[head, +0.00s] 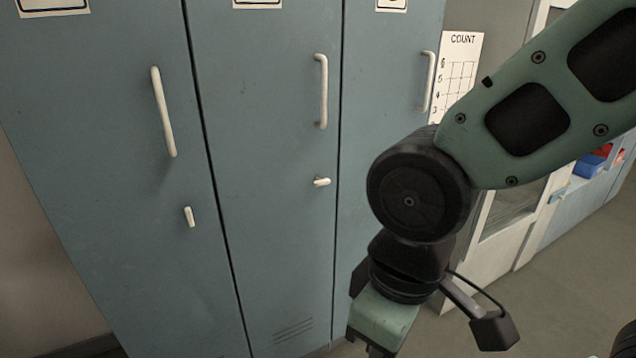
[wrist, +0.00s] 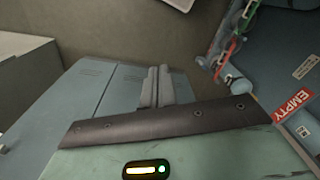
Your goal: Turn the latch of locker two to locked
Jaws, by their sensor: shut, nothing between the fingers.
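The middle blue-grey locker (head: 272,240) is probably locker two, but its number plate (head: 257,3) is cut off at the top of the head view. Its small white latch (head: 322,182) lies about horizontal, below the long white handle (head: 321,92). The left locker's latch (head: 189,217) stands about upright. My gripper (head: 370,350) is low in front of the lockers, right of and below the middle latch, apart from it; its tips run out of the frame. In the wrist view my two grey fingers (wrist: 156,86) are together and empty, and no latch can be made out.
The right locker (head: 395,60) is partly hidden by my arm. A COUNT chart (head: 458,70) hangs beside it. Open floor (head: 570,285) lies at the right. The wrist view shows a red EMPTY label (wrist: 291,105) at its right edge.

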